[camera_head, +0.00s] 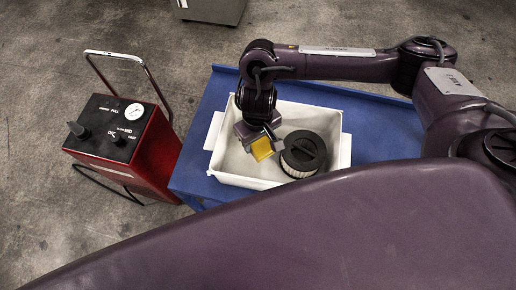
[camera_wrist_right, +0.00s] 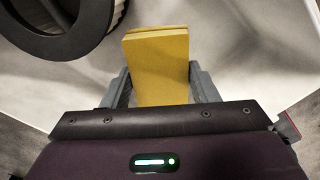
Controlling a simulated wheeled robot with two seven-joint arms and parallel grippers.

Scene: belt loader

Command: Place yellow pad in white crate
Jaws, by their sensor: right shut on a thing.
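The yellow pad (camera_head: 262,149) is between the fingers of my right gripper (camera_head: 264,142), which is shut on it. In the right wrist view the pad (camera_wrist_right: 157,65) stands out between the two grey fingers (camera_wrist_right: 160,88). The white crate (camera_head: 232,179) sits on a blue table. My right gripper points down over the crate's inside, and the pad is over or within the crate. I cannot tell whether the pad touches the crate floor. My left gripper is not in view.
A round black filter (camera_head: 303,153) with a pleated side stands in the crate, right beside the pad. The blue table (camera_head: 368,130) has free room to the right of the crate. A red cart (camera_head: 155,160) with a gauge stands left of the table.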

